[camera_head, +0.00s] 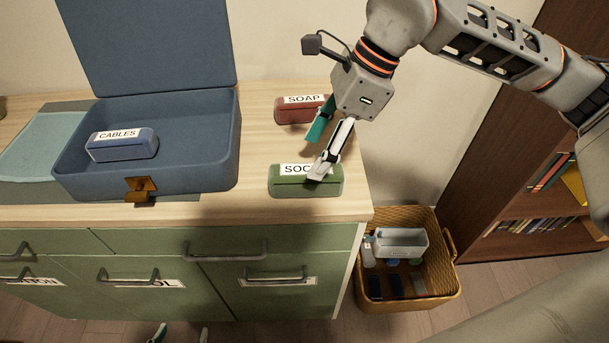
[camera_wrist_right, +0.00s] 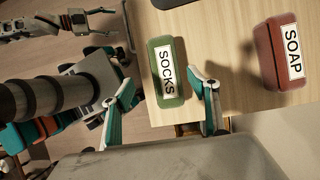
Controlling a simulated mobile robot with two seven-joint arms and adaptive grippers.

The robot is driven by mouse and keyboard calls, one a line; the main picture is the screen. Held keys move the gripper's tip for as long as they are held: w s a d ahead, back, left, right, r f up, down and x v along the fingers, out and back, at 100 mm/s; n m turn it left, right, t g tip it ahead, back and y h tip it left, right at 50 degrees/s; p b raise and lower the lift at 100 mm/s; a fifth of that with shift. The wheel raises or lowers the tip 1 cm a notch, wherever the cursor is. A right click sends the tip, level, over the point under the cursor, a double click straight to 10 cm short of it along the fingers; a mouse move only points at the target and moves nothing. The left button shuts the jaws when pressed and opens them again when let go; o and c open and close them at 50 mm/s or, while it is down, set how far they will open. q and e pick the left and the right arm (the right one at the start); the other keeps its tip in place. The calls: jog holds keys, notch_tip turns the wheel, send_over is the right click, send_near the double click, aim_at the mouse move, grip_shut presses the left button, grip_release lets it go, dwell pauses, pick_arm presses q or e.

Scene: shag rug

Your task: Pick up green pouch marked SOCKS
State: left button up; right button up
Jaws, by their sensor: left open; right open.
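The green pouch marked SOCKS (camera_head: 300,187) lies on the wooden cabinet top near its front right edge. It also shows in the right wrist view (camera_wrist_right: 167,88), ahead of the fingers. My right gripper (camera_head: 318,160) is open and empty above the pouch. In the head view its white finger covers the right part of the label, and its teal finger is farther back. In the right wrist view the pouch appears between the two fingers (camera_wrist_right: 166,105); I cannot tell whether they touch it. My left gripper (camera_head: 181,334) is open, low in front of the cabinet, with only its fingertips showing.
A red pouch marked SOAP (camera_head: 294,114) lies behind the green one. An open blue case (camera_head: 224,165) holding a blue CABLES pouch (camera_head: 121,147) stands left. A wicker basket (camera_head: 445,275) sits on the floor, right of the cabinet; a bookshelf (camera_head: 490,150) stands beyond.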

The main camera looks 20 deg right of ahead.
aim_at(307, 170)
jog(key=shift+w+d, duration=0.3)
jog(key=shift+d, duration=0.2)
jog(key=shift+f+h, duration=0.25)
jog(key=shift+h, duration=0.05)
jog(key=shift+x, duration=1.15)
jog(key=x, duration=0.5)
jog(key=shift+b, duration=0.4)
jog(key=shift+r, duration=0.1)
jog(key=c, duration=1.3)
